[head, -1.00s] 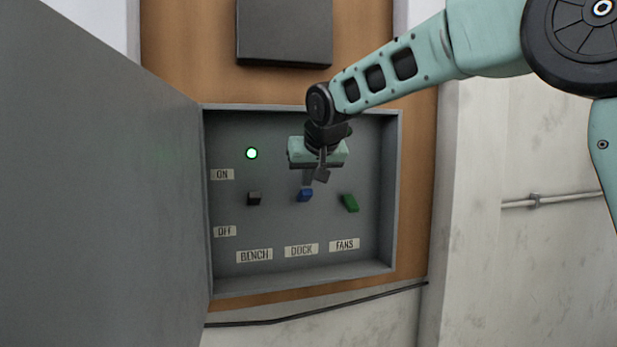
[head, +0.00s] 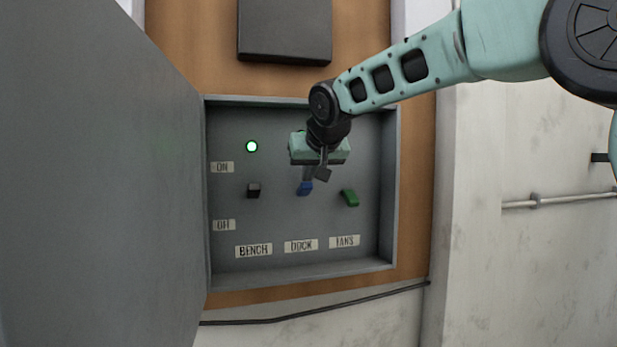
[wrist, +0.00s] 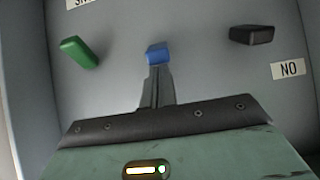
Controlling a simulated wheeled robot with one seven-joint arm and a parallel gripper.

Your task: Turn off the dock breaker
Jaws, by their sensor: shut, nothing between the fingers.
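The dock breaker is the blue lever (head: 304,189) above the DOCK label (head: 301,245), in the middle of the panel. It also shows in the wrist view (wrist: 158,53). My gripper (head: 307,180) is shut and empty, with its fingertips at the upper side of the blue lever. In the wrist view the fingertips (wrist: 156,70) overlap the lever's edge; I cannot tell for sure whether they touch it. The ON label (head: 222,167) is at the upper left and the OFF label (head: 224,225) at the lower left. A green light (head: 251,146) is lit.
A black lever (head: 254,191) sits left of the blue one, above BENCH. A green lever (head: 350,197) sits right, above FANS. The box's raised rim (head: 390,190) surrounds the panel. The open grey door (head: 110,190) stands at left.

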